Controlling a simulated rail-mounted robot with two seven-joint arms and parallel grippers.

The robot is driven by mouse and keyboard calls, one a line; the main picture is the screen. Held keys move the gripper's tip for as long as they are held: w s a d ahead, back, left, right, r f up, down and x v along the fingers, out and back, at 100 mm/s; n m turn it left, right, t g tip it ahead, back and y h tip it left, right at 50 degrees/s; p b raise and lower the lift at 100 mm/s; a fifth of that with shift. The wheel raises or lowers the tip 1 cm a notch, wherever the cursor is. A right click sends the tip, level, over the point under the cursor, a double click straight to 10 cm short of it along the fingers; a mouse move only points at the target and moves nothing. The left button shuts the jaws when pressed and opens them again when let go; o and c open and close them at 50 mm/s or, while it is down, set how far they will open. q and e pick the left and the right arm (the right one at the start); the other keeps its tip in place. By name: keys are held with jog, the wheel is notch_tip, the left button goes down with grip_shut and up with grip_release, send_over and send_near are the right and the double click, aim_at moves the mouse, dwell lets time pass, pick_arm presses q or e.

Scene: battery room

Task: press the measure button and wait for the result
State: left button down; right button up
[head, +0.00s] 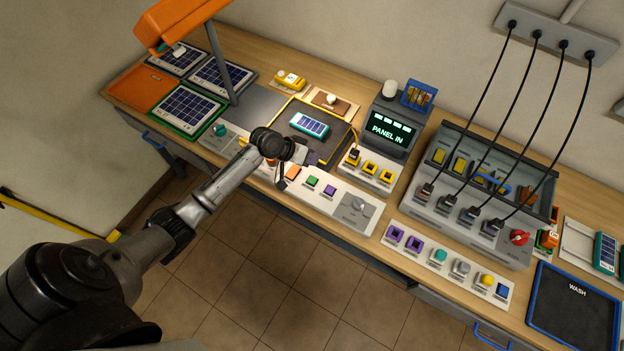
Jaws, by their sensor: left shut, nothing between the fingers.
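A pale button strip (335,203) runs along the front of the bench, with orange (292,172), green (312,181) and purple (330,190) buttons and a grey knob at its right end. I cannot read which button is the measure button. My left gripper (301,156) is shut and empty, over the strip's left part and the front of a dark test plate (335,150). It hides part of both; I cannot tell whether it touches a button. A small solar panel (310,125) lies on the plate. A display (389,129) behind reads "PANEL IN". My right gripper is out of view.
Framed solar panels (187,108) lie at the left under an orange lamp hood (180,22). A grey charger box (470,205) with several black cables stands at the right, near a blue-rimmed "WASH" tray (574,312). A row of coloured buttons (447,262) lies in front of the charger.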

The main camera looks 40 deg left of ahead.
pick_arm(q)
jog(key=b, duration=0.6)
send_over(311, 179)
notch_tip(311, 179, down, 7)
jog(key=shift+r, duration=0.1)
jog(key=shift+f+b, duration=0.65)
jog(key=shift+f, duration=0.25)
dwell(0.3)
jog(key=shift+f, duration=0.1)
dwell(0.6)
jog(key=shift+f, duration=0.35)
jog(key=shift+f, duration=0.1)
dwell(0.4)
